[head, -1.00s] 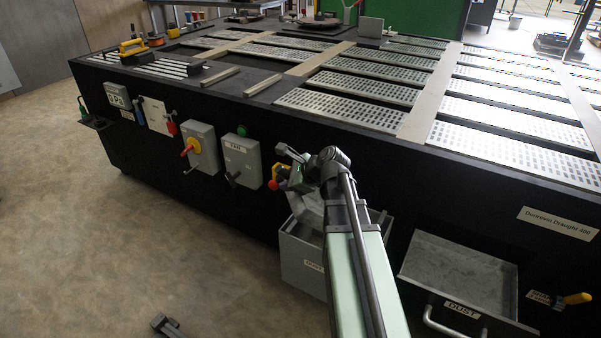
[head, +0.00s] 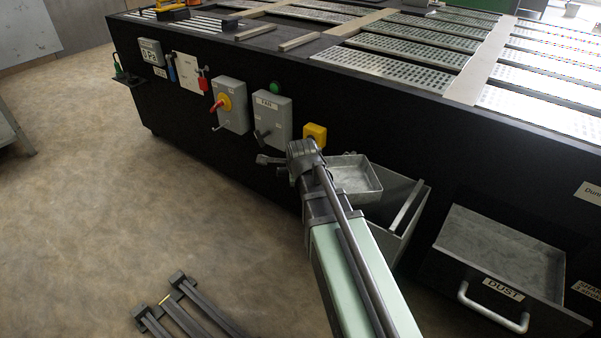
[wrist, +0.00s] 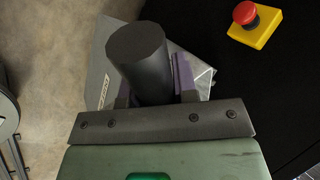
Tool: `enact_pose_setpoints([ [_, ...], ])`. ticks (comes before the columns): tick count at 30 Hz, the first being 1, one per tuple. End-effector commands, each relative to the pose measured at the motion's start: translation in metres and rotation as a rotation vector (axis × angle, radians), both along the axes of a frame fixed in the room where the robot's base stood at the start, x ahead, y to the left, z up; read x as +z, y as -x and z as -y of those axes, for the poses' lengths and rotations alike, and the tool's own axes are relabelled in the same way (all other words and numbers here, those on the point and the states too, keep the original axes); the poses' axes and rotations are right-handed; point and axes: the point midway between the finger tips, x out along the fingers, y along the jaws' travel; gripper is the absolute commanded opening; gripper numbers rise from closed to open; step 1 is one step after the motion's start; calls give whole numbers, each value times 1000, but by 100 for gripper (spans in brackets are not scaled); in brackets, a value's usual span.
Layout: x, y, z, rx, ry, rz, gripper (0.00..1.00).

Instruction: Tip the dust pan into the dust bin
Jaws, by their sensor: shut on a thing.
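The dust pan (head: 352,180) is a shallow grey metal tray, about level with its open top up. No dust heap shows inside it. It is over the left part of the dust bin (head: 412,222), an open grey box by the black bench. My gripper (wrist: 152,92) is shut on the pan's dark round handle (wrist: 138,50) in the wrist view; my wrist hides it in the head view. The bin's labelled wall (wrist: 100,75) shows behind the handle. The bin's bottom and most of its front are hidden.
An emergency stop in a yellow box (wrist: 255,25) is on the bench front close to my wrist. An open drawer labelled DUST (head: 490,250) juts out right of the bin. Dark bars (head: 190,310) lie low at front left.

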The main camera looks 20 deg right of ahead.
Motion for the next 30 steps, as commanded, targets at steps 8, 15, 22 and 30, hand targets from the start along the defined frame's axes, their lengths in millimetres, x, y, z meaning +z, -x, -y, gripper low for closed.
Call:
enact_pose_setpoints([
  [8,-9,0,-1,0,44,-11,0],
  [15,4,0,-1,0,43,-11,0],
  [22,24,0,-1,0,42,-12,0],
  [30,21,0,-1,0,42,-12,0],
])
